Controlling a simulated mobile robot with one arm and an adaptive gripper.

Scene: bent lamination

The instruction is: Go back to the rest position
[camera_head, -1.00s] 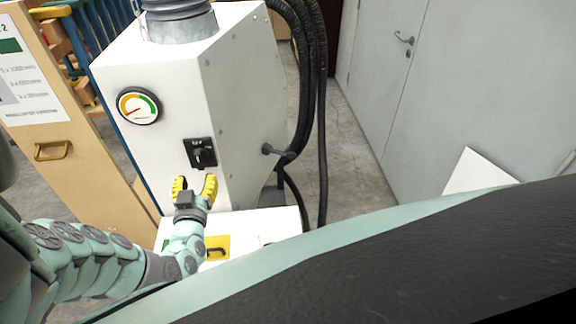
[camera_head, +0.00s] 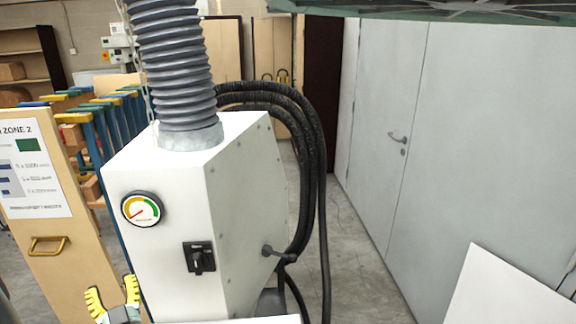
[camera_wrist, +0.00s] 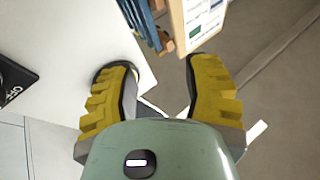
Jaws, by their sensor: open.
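My gripper (camera_head: 113,297) shows at the bottom left of the head view, with its two yellow ridged fingers spread apart and nothing between them. It stands in front of the lower left part of a white machine cabinet (camera_head: 165,260). In the wrist view my gripper (camera_wrist: 160,95) is open and empty, and the white cabinet face (camera_wrist: 60,50) lies to its left. A black rotary switch (camera_head: 199,257) is on the cabinet front, to the right of my gripper. Its edge also shows at the left of the wrist view (camera_wrist: 14,84). Most of my arm is out of the head view.
A round gauge (camera_head: 142,209) sits above the switch. A grey corrugated duct (camera_head: 175,60) and black hoses (camera_head: 312,150) rise from the cabinet. A wooden rack panel (camera_head: 60,270) stands at the left. Grey doors (camera_head: 400,90) and a white board (camera_head: 500,290) are at the right.

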